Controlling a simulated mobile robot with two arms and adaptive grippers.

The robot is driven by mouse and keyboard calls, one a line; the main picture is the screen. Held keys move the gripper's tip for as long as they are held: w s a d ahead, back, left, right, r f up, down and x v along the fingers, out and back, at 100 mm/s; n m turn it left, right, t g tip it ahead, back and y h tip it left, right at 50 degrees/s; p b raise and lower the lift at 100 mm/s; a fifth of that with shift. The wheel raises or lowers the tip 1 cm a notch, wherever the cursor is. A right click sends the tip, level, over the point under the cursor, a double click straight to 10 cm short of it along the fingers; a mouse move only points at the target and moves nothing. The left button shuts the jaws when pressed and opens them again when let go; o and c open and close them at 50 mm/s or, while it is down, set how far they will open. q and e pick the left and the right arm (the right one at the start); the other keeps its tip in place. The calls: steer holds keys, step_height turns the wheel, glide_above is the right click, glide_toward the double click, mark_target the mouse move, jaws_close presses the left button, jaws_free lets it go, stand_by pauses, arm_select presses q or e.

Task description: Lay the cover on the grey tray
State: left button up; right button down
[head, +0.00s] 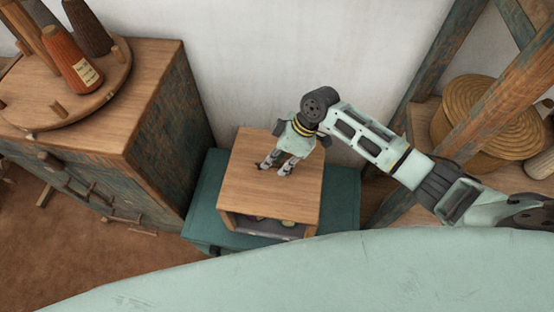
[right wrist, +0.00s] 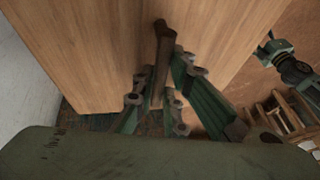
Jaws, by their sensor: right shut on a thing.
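The cover (head: 250,202) is a light brown wooden board. It lies over the grey tray (head: 260,227), of which only a dark grey strip shows below the cover's near edge. Whether the cover touches the tray cannot be told. My right gripper (head: 274,170) is over the middle of the cover, pointing down, shut on it. In the right wrist view the cover (right wrist: 85,45) fills the upper part, and a dark bar-shaped handle (right wrist: 165,45) stands between the fingers (right wrist: 158,100).
A teal chest (head: 207,190) stands under the tray, against the white wall. A wooden cabinet (head: 155,85) with a round board (head: 100,90) and thread cones (head: 70,60) is to the left. A wooden frame (head: 500,105) and a coiled basket (head: 475,110) are to the right.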

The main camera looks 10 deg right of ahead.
steer(key=c, duration=1.7)
jaws_free()
steer(key=v, duration=1.2)
steer(key=shift+s, duration=0.1)
